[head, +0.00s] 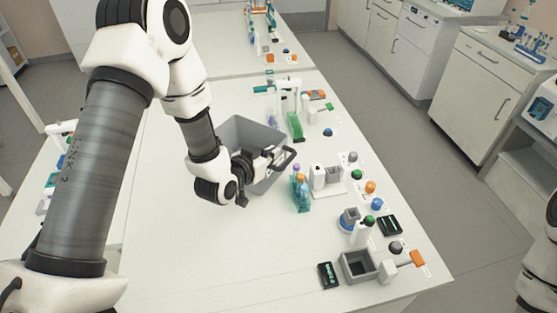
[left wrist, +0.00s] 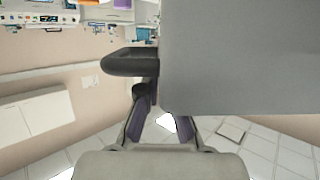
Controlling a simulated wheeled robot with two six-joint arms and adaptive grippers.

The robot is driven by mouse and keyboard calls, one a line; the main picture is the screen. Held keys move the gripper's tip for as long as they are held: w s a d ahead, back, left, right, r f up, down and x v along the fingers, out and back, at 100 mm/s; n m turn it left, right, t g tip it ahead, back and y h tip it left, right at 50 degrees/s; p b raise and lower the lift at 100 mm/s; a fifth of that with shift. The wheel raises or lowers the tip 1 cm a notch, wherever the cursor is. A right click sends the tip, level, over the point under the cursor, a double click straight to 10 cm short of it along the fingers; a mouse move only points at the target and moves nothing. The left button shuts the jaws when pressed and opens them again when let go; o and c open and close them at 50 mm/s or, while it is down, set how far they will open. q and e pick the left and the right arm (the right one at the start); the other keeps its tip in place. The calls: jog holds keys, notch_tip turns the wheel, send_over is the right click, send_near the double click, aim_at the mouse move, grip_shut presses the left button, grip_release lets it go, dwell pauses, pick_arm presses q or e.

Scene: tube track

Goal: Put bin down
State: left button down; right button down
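The grey open-topped bin (head: 237,128) is in the middle of the head view, over the white table, with a dark handle (head: 289,156) on its near right side. My left gripper (head: 268,160) is at that handle side and appears shut on the handle. In the left wrist view the bin's flat grey wall (left wrist: 240,60) fills the upper right, and the dark handle (left wrist: 130,62) lies just beyond the fingers (left wrist: 153,100). I cannot tell whether the bin's base touches the table. My right gripper is out of view.
Right of the bin stand bluish bottles (head: 301,194), a white stand (head: 328,180) and several coloured caps. A small grey open box (head: 357,265) is near the front right edge. The table (head: 190,255) is clear in front and to the left.

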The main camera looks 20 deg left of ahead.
pick_arm(q)
jog(key=shift+w+d+r, duration=0.1)
jog(key=shift+w+d, duration=0.25)
jog(key=shift+d, duration=0.4)
notch_tip(320, 180, down, 3)
jog(key=shift+d+f+p, duration=0.1)
jog(key=shift+f+p, duration=0.05)
jog(key=shift+p, duration=0.95)
jog(key=shift+f+b, duration=0.3)
jog(key=shift+f, duration=0.1)
jog(key=c, duration=1.3)
grip_release()
jog(key=shift+r, duration=0.1)
